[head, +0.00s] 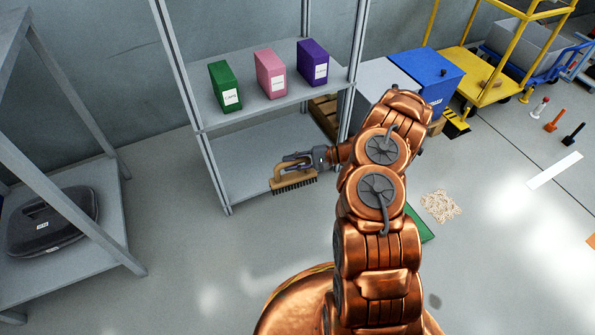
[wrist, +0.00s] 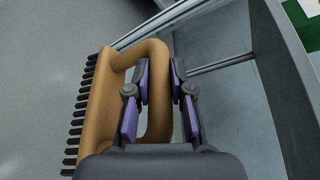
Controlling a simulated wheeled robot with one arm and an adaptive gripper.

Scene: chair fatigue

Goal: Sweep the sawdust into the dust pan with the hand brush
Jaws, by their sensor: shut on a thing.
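My gripper (head: 302,160) is shut on the handle of a tan hand brush (head: 290,181) with dark bristles. It holds the brush in the air in front of the grey shelf, bristles pointing down in the head view. In the wrist view my gripper's purple-padded fingers (wrist: 160,95) close around the looped handle of the brush (wrist: 100,95), with the bristles at the left. The sawdust (head: 440,205) lies as a pale pile on the floor, right of my arm. A green flat thing (head: 420,224), perhaps the dust pan, is on the floor beside it, mostly hidden behind my arm.
A grey shelf (head: 265,110) holds green (head: 225,86), pink (head: 270,73) and purple (head: 313,62) boxes. A blue bin (head: 430,75) and yellow cart (head: 475,75) stand at the back. A white strip (head: 554,170) lies at right. The floor around the sawdust is mostly clear.

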